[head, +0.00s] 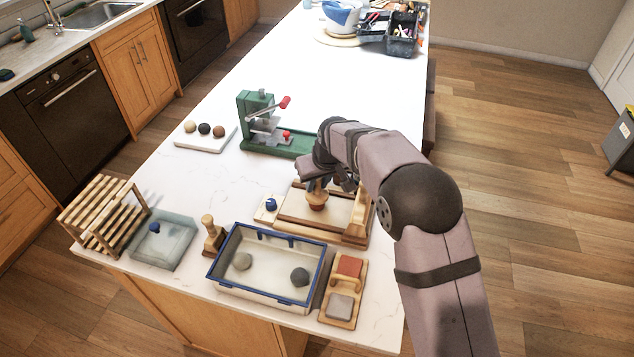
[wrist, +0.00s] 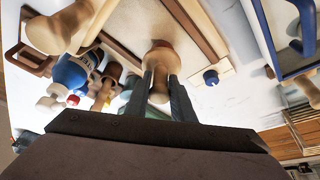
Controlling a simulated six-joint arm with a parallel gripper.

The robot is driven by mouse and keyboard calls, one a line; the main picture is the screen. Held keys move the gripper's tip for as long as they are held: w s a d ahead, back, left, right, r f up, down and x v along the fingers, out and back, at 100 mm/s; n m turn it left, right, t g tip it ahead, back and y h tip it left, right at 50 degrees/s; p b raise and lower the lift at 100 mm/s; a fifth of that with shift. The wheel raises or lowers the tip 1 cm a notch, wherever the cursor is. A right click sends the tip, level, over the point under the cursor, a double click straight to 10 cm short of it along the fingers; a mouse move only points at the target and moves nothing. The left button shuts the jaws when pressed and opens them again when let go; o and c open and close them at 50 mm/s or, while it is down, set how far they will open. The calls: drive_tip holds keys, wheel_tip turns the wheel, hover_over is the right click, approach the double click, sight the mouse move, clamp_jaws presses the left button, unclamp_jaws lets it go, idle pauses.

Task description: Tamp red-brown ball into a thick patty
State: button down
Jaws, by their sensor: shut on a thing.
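My gripper (head: 318,184) is shut on a light wooden tamper (head: 317,199), low over a wooden board (head: 292,217). In the wrist view my gripper's fingers (wrist: 161,98) close on either side of the tamper's round handle (wrist: 159,91). A reddish-brown edge (wrist: 160,44) shows around the tamper's far end. I cannot tell whether it is the red-brown ball under the tamper or part of the tamper. Contact with the board is hidden. A brown ball (head: 219,131) lies with a beige and a black ball on a white slab (head: 205,145).
A blue-rimmed tray (head: 222,281) holds a grey and a dark lump. A wooden stamp (head: 212,236) stands beside it. A wooden holder (head: 341,298) carries a red and a grey block. A green press (head: 258,125) stands behind the board. The far counter middle is clear.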

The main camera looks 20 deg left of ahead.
drive_tip(key=shift+s+f+b, duration=0.1)
drive_tip(key=shift+f+b, duration=0.4)
drive_tip(key=shift+f, duration=0.25)
drive_tip(key=shift+f, duration=0.15)
drive_tip(key=shift+d, duration=0.1)
drive_tip(key=shift+r+p, duration=0.65)
drive_tip(key=shift+r, duration=0.35)
drive_tip(key=shift+f+b, duration=0.6)
drive_tip(key=shift+f, duration=0.3)
drive_tip(key=shift+f, duration=0.45)
idle(0.3)
drive_tip(key=shift+r, duration=0.15)
